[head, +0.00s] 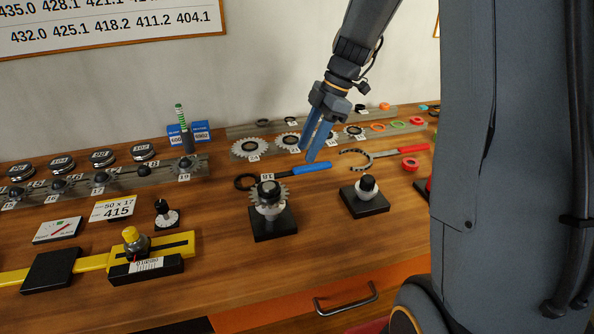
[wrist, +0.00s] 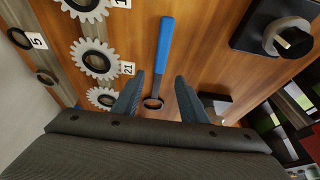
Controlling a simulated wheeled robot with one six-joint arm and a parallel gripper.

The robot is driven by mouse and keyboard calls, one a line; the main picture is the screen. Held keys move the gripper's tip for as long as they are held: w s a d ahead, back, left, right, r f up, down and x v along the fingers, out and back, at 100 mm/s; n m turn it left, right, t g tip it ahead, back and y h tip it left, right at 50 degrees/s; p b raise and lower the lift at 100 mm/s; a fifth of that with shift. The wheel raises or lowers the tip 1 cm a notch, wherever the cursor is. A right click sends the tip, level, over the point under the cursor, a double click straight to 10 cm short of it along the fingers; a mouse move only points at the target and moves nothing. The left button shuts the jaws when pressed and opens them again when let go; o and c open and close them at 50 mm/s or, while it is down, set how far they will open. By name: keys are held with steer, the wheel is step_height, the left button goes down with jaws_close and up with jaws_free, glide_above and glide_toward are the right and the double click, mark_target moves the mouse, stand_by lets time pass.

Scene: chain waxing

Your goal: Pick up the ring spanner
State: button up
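The ring spanner has a blue handle (head: 310,168) and a dark ring end (head: 245,183), and lies flat on the wooden bench. In the wrist view its blue handle (wrist: 164,50) points away from the wrist, and its ring (wrist: 153,103) shows between the fingers. My gripper (head: 311,152) is open and empty, with its blue fingers pointing down over the spanner near the handle. In the wrist view the fingertips (wrist: 160,78) stand apart on either side of the spanner's shaft. The exact height above the handle is hard to tell.
A gear on a black-based post (head: 272,222) stands in front of the spanner, and another black-based post (head: 365,200) stands to the right. Toothed gears (head: 250,148) line a rail behind. A red-handled hooked tool (head: 402,151) lies to the right.

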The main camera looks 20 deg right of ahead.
mark_target(298, 168)
steer(key=p+x, duration=0.2)
steer(key=x, duration=0.2)
steer(key=shift+a, duration=0.15)
steer(key=shift+a+f, duration=0.2)
steer(key=shift+f, duration=0.45)
steer(key=shift+c, duration=0.3)
jaws_close()
